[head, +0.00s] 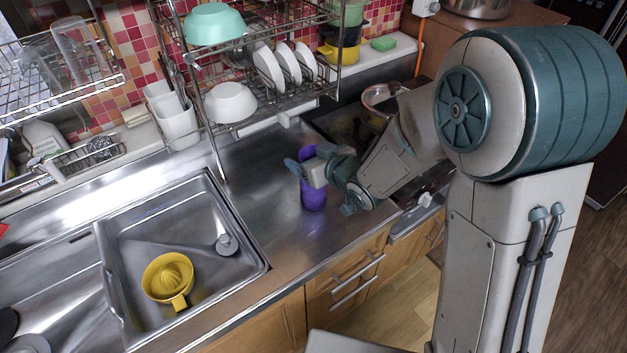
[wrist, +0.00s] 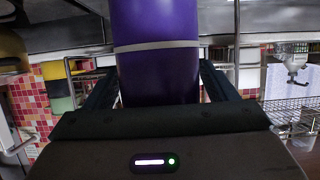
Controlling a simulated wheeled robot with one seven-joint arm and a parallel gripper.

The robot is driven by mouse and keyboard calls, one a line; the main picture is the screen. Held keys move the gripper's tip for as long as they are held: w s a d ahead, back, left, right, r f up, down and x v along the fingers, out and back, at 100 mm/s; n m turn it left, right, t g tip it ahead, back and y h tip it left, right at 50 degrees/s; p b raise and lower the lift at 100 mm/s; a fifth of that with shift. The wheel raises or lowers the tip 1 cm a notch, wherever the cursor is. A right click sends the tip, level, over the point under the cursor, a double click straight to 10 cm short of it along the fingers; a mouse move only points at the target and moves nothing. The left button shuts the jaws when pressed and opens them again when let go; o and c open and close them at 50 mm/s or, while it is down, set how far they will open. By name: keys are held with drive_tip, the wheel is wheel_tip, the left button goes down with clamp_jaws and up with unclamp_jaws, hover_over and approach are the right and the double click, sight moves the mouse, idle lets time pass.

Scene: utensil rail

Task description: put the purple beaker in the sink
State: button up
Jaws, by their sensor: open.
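The purple beaker (head: 314,192) stands upright on the steel counter, to the right of the sink. In the wrist view the beaker (wrist: 157,75), with a pale band around it, is between the two fingers. My gripper (head: 306,168) is at the upper part of the beaker and hides some of it in the head view. The jaws (wrist: 160,85) are open, one finger on each side of the beaker. The sink (head: 200,225) is a steel basin to the left of the beaker.
A wire dish rack (head: 262,112) with bowls and plates stands behind the counter, above my gripper's level. A white utensil holder (head: 176,118) stands behind the sink. The counter between beaker and sink is clear.

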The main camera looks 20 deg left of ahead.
drive_tip(key=shift+w+a+f, duration=0.1)
drive_tip(key=shift+w+a, duration=0.05)
drive_tip(key=shift+a, duration=0.05)
drive_tip(key=c, duration=1.6)
